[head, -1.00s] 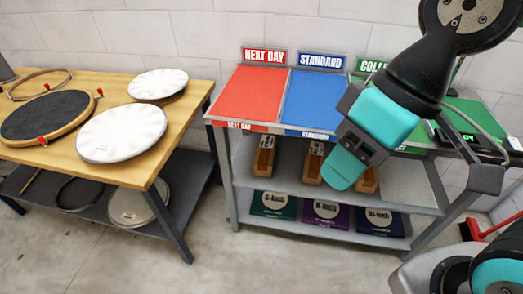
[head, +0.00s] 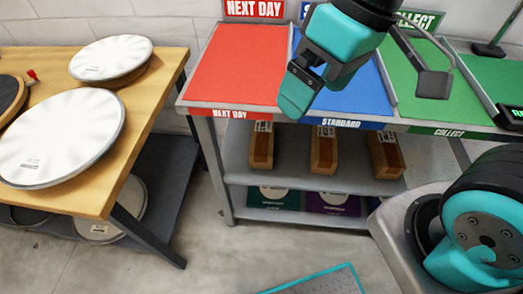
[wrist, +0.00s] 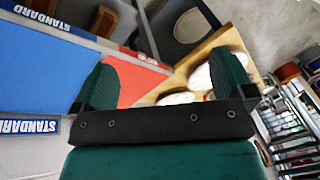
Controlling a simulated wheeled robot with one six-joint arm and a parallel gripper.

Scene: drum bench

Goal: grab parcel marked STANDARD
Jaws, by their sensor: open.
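Three brown box parcels stand on the middle shelf under the coloured top in the head view: a left one (head: 261,145), a middle one (head: 324,149) and a right one (head: 385,152). Each has a white label on top, too small to read, so I cannot tell which is marked STANDARD. The blue STANDARD panel (head: 356,88) lies on the bench top above them. My gripper (head: 297,95) is above the bench top, in front of the red and blue panels. In the wrist view its fingers (wrist: 163,82) are apart with nothing between them.
A red NEXT DAY panel (head: 240,65) is at left and a green COLLECT panel (head: 425,95) at right. The shelf edge (head: 300,180) lies below the parcels. A wooden table (head: 135,130) with drum heads stands left. Grey floor (head: 205,235) is clear between.

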